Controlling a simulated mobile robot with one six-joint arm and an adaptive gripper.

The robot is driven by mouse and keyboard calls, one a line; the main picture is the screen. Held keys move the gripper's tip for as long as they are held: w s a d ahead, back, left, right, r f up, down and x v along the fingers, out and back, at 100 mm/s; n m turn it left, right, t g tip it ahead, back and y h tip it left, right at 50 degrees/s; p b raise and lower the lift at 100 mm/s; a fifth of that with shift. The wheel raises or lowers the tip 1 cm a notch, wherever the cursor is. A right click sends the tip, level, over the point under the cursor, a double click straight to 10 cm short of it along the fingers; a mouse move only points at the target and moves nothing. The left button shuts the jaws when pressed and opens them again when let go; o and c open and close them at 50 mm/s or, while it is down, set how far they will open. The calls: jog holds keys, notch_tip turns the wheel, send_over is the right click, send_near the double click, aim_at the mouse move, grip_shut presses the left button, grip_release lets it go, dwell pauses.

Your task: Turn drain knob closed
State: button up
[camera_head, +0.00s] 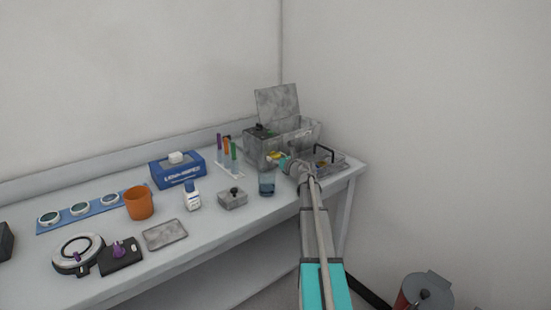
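A grey metal tank (258,152) with its lid (277,104) raised stands at the far right end of the bench. A small yellow piece (273,156) shows at the tank's lower front; it may be the drain knob, but it is too small to tell or to read its turn. My gripper (284,162) is at the tank's front, close to the yellow piece. I cannot tell whether they touch. The fingers are small and partly hidden by my wrist, so their opening does not show.
A glass of bluish liquid (267,183) stands just left of my wrist, and a wire basket (325,160) just right. A grey box with a black knob (232,198), white bottle (192,196) and test tube rack (229,169) are nearby. A wall closes the right side.

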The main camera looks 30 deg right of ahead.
jog(key=c, duration=0.4)
jog(key=shift+o, duration=0.2)
jog(key=shift+m, duration=0.3)
jog(key=m, duration=1)
jog(key=shift+m, duration=0.3)
jog(key=m, duration=0.5)
